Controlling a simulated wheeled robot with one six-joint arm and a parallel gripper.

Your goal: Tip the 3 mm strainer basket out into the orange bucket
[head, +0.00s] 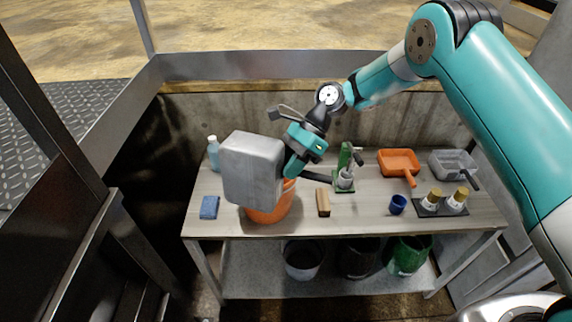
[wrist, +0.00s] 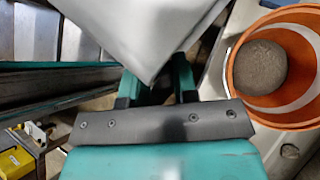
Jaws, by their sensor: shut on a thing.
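The strainer basket is a plain grey box-like vessel (head: 252,170). My gripper (head: 290,167) is shut on it, at its right side in the head view, and holds it tilted up above the orange bucket (head: 270,213). Its open mouth and mesh do not show. In the wrist view the basket (wrist: 145,25) fills the top middle, just beyond my gripper (wrist: 158,88). The bucket (wrist: 241,85) is at the right there, with a rounded grey-brown lump (wrist: 260,68) inside. The basket hides part of the bucket in the head view.
The bench (head: 365,220) also holds a blue sponge (head: 209,207), a bottle (head: 214,155), a wooden block (head: 323,202), a green stand (head: 344,176), a blue cup (head: 397,204), an orange scoop (head: 399,160) and a clear grey scoop (head: 452,160). Several buckets stand below.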

